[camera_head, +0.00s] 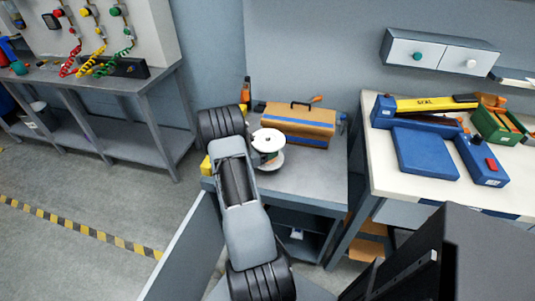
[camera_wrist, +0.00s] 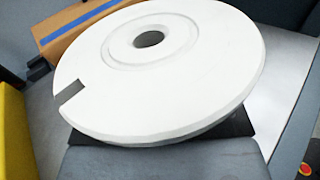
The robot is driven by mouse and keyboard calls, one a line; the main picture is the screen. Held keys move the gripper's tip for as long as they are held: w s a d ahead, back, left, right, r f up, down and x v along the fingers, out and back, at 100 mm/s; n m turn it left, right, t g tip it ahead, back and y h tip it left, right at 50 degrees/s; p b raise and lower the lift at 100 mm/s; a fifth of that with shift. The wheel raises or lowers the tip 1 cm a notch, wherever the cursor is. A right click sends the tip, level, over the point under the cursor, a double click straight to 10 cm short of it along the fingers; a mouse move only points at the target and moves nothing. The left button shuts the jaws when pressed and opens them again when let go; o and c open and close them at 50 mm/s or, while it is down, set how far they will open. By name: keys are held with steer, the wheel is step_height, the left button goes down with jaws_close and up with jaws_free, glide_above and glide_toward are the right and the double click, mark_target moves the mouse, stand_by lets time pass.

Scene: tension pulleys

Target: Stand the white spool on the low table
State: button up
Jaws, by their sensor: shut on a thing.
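The white spool (camera_head: 268,139) is at the left part of the low grey table (camera_head: 312,178), beside my arm. Its round white flange with a dark centre hole faces up and fills much of the wrist view (camera_wrist: 185,95), slightly tilted there. My gripper (camera_wrist: 160,150) is shut on the spool, with the jaws mostly hidden under the flange.
A tan toolbox (camera_head: 300,122) with a blue stripe stands behind the spool on the low table. A yellow object (camera_head: 206,166) is at the table's left edge. The table's front right is clear. A higher workbench (camera_head: 390,185) with blue equipment stands right.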

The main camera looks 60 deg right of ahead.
steer(key=shift+f, duration=1.3)
steer(key=shift+f, duration=0.15)
steer(key=o, duration=1.4)
